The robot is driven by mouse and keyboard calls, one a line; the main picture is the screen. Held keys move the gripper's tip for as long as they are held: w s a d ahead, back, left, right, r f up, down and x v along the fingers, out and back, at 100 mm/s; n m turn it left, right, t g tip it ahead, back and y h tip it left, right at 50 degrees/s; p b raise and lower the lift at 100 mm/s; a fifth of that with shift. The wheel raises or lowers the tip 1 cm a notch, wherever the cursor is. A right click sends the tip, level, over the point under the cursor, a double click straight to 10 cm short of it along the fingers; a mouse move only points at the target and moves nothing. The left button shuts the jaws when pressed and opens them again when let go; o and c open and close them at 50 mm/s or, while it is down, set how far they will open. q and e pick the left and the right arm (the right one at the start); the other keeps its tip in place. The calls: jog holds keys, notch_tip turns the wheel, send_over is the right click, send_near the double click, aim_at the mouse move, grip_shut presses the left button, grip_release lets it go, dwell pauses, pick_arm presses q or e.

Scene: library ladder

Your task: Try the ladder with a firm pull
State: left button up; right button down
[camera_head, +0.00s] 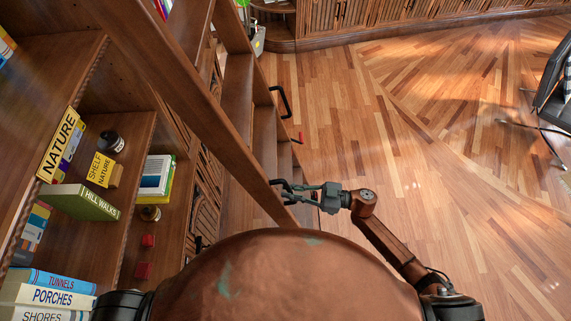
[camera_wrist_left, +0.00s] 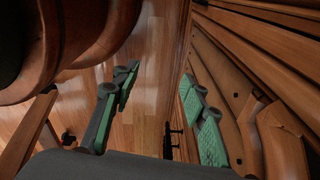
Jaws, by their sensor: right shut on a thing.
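The wooden ladder (camera_head: 190,95) leans along the bookcase, its rails and treads running from the upper left down to the middle of the head view. A black handle (camera_head: 275,182) sits on its near rail; another black handle (camera_head: 284,100) sits on the far rail. My right gripper (camera_head: 304,192) is at the near handle and shut on it; its fingers partly hide the grip. My left gripper (camera_wrist_left: 158,108) shows in the left wrist view with its fingers wide apart and nothing between them. The head view does not show it.
The bookcase (camera_head: 105,45) on the left holds several books and small boxes. Low cabinets (camera_head: 360,17) line the back. A chair (camera_head: 555,90) stands at the right edge. The wooden floor (camera_head: 440,150) between is clear.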

dwell(0.8)
jog(key=c, duration=1.9)
grip_release()
